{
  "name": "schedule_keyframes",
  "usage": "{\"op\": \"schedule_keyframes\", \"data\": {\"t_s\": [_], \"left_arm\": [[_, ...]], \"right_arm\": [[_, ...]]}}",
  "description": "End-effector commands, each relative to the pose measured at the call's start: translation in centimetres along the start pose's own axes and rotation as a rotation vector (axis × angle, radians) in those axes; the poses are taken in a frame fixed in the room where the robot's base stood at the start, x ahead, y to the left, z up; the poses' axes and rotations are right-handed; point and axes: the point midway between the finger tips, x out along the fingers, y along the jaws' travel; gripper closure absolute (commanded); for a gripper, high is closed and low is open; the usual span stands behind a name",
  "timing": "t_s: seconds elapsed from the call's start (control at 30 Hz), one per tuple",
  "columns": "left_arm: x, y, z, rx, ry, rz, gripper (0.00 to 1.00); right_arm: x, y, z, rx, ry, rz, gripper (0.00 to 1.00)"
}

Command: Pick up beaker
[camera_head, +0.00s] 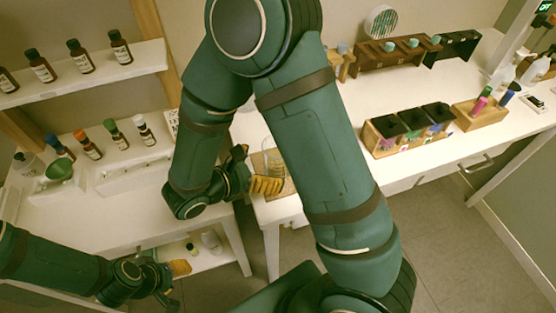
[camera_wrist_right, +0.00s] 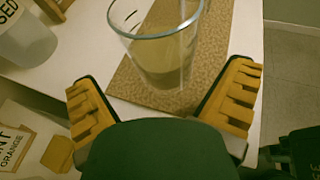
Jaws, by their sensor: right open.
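A clear glass beaker (camera_wrist_right: 160,58) stands on a brown cork mat (camera_wrist_right: 132,88) in the right wrist view. It is ahead of my right gripper (camera_wrist_right: 163,92), roughly centred between the fingers. The yellow-padded fingers are wide apart with nothing between them, short of the glass. In the head view the right gripper (camera_head: 257,168) is at the left end of the right-hand table, and the beaker (camera_head: 268,146) shows only faintly beside it, partly behind my arm. My left gripper (camera_head: 178,274) is low at the left; its finger opening is unclear.
Beside the beaker, a translucent labelled container (camera_wrist_right: 28,40) stands at the upper left of the wrist view. A wooden rack of black boxes (camera_head: 408,133) stands farther right on the white table.

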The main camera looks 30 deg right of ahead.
Motion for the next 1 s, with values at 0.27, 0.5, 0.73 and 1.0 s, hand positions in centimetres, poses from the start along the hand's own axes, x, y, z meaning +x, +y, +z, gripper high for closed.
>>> {"op": "schedule_keyframes", "data": {"t_s": [0.27,0.5,0.73,1.0], "left_arm": [[1.0,-0.4,-0.1,0.001,0.005,0.000,0.53],[1.1,-0.4,-0.2,0.001,0.006,0.000,0.53],[1.1,-0.4,-0.2,0.001,0.006,0.000,0.53],[1.1,-0.4,-0.2,0.001,0.006,0.000,0.53]], "right_arm": [[3.5,-0.5,-1.2,-0.001,0.000,-0.005,0.00],[5.2,-0.4,-1.0,0.000,0.001,-0.002,0.00],[5.2,-0.4,-0.9,0.000,0.001,-0.001,0.14],[5.2,-0.4,-0.9,0.000,0.001,-0.001,0.74]]}}
